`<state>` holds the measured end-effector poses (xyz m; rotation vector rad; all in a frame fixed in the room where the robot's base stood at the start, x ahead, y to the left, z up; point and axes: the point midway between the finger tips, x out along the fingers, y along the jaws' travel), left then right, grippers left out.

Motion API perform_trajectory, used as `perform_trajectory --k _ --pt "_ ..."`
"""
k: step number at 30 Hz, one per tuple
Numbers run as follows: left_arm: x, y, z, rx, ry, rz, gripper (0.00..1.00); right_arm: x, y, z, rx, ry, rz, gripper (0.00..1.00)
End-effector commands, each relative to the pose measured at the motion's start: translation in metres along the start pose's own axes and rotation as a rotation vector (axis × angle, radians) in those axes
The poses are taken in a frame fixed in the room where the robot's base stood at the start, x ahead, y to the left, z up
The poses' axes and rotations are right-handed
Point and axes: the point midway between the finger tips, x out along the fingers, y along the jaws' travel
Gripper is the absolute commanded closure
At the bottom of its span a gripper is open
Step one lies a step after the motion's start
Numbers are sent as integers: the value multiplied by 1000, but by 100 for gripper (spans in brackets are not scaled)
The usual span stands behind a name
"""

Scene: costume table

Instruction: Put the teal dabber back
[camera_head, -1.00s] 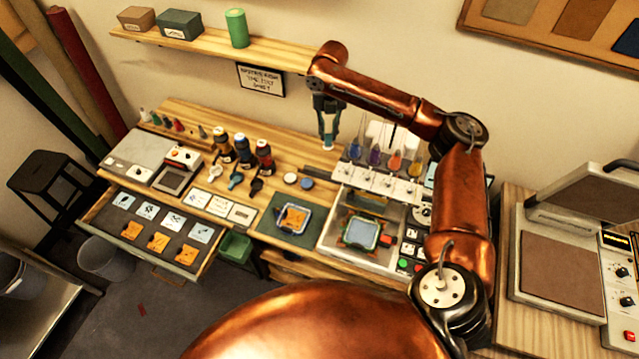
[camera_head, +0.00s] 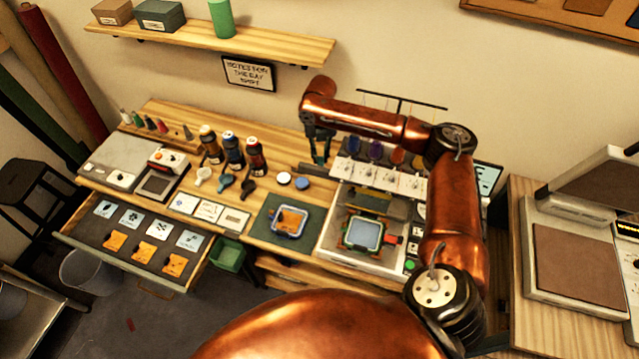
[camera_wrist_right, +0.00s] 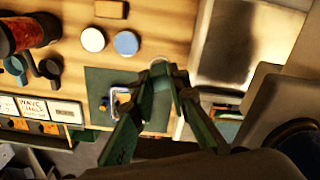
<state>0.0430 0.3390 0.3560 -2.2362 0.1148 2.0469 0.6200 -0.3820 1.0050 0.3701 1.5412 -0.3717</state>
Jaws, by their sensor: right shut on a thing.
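My right gripper (camera_head: 320,155) is over the back of the workbench, left of the row of coloured bottles. In the right wrist view its two fingers (camera_wrist_right: 166,82) close together on a small thing with a pale round end (camera_wrist_right: 160,67), which I take to be the teal dabber; the fingers hide most of it. A wooden dabber rack (camera_head: 172,136) at the back left holds several small dabbers with pale, green, red and dark colours. It has a wider gap before its rightmost dabber. My left gripper is not in view.
Three dark bottles (camera_head: 233,150) stand between the rack and my gripper. White and blue round lids (camera_head: 302,183) lie on the bench near a green mat (camera_head: 262,222). A shelf (camera_head: 285,45) hangs above. A press station (camera_head: 335,238) stands at the right.

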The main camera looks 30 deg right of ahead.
Motion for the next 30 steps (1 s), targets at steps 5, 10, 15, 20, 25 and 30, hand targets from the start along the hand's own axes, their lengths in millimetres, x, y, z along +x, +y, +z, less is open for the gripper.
perform_trajectory --k 5,10,15,20,25,30 --pt "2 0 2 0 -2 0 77 46 1 0 -1 2 -1 100" --pt "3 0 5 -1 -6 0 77 71 2 0 -1 0 0 100" --pt "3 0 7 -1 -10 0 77 79 2 0 -2 0 0 100" --pt "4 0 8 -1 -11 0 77 100 1 0 -1 2 -1 100" --pt "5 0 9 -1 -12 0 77 130 2 0 -2 1 0 100" --pt "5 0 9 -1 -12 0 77 136 1 1 -2 -1 0 100"
